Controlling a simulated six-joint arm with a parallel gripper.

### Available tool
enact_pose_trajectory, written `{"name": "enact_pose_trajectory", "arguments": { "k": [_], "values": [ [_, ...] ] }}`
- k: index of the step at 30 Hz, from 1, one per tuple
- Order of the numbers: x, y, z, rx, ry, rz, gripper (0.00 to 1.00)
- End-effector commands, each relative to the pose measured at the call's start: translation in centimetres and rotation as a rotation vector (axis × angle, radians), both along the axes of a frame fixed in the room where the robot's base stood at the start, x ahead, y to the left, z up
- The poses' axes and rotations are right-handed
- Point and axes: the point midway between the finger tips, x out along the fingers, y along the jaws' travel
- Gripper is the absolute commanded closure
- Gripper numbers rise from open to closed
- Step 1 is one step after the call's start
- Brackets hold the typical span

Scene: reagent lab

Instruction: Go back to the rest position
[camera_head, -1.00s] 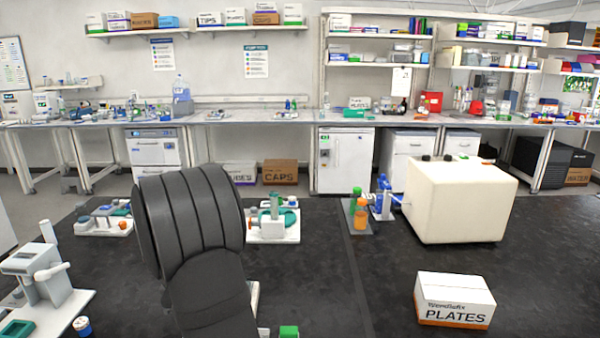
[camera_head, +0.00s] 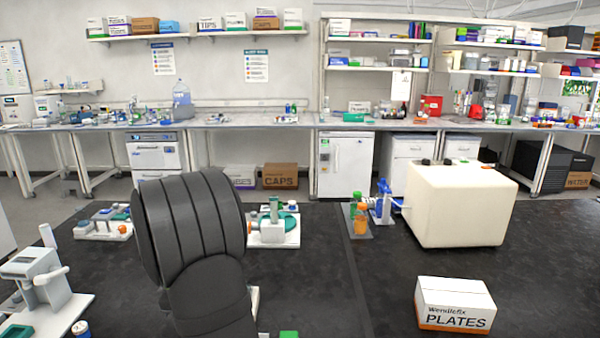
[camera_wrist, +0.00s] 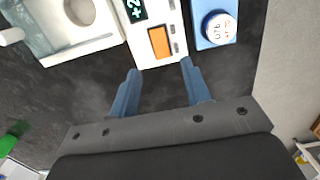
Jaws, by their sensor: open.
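My gripper (camera_wrist: 160,88) shows in the wrist view with its two blue fingers spread apart and nothing between them. It hangs above the dark bench top (camera_wrist: 85,90). Just beyond the fingertips is a white device (camera_wrist: 142,42) with a green digital display and an orange button. In the head view my dark arm fills the left middle, and the gripper itself is hidden there.
A blue block with a white round cap (camera_wrist: 219,28) stands beside the device. In the head view, a PLATES box (camera_head: 455,305), a cream machine (camera_head: 458,205), bottles (camera_head: 360,218) and a grey instrument (camera_head: 40,285) stand on the bench. The right front is otherwise clear.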

Motion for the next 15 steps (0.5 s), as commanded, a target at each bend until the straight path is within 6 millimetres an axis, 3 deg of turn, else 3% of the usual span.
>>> {"name": "enact_pose_trajectory", "arguments": {
  "k": [11,15],
  "values": [
    [-0.1,-0.6,-7.8,-0.003,0.004,0.000,0.56],
    [-0.1,0.0,-8.0,-0.096,0.003,0.005,0.56]
  ]
}}
